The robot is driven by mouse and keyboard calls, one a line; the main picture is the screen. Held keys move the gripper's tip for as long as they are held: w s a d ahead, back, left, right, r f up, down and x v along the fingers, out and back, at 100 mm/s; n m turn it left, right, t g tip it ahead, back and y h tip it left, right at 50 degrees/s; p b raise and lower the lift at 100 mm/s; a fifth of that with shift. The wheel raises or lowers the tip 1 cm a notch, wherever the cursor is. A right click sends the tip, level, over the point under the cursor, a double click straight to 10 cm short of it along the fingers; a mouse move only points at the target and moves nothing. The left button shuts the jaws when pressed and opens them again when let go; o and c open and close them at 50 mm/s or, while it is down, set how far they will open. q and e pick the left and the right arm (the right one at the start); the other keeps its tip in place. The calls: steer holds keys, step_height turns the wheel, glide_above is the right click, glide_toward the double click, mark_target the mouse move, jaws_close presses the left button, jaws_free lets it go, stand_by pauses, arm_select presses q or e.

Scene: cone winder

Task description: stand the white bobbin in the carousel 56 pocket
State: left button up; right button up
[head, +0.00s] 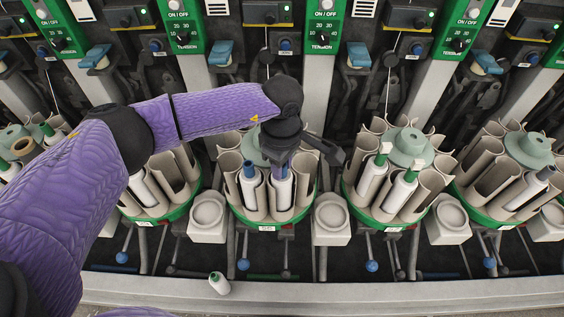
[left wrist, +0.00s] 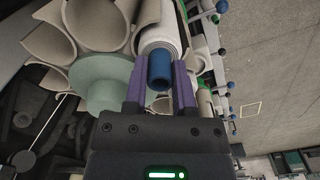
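A white bobbin (head: 283,192) with a blue tube end stands in a front pocket of the carousel (head: 240,218) below my left gripper. My left gripper (head: 281,169) points down at its top. In the left wrist view the purple fingers (left wrist: 160,85) lie close along both sides of the blue end (left wrist: 160,69), with no clear gap, and appear shut on it. The white yarn body (left wrist: 160,28) reaches down between the beige pocket walls. Whether it rests on the pocket floor is hidden. The carousel labels are too small to read. My right gripper is not in view.
A second blue-ended bobbin (head: 248,181) stands in the pocket to the left. A small green-topped white bobbin (head: 219,284) is on the front ledge. Cream boxes (head: 331,220) sit between carousels; green panels (head: 325,25) stand behind.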

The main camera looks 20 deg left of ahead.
arm_select(q)
steer(key=o, duration=0.5)
step_height(320, 180, up, 10)
steer(key=shift+f+p, duration=0.1)
steer(key=shift+p, duration=0.9)
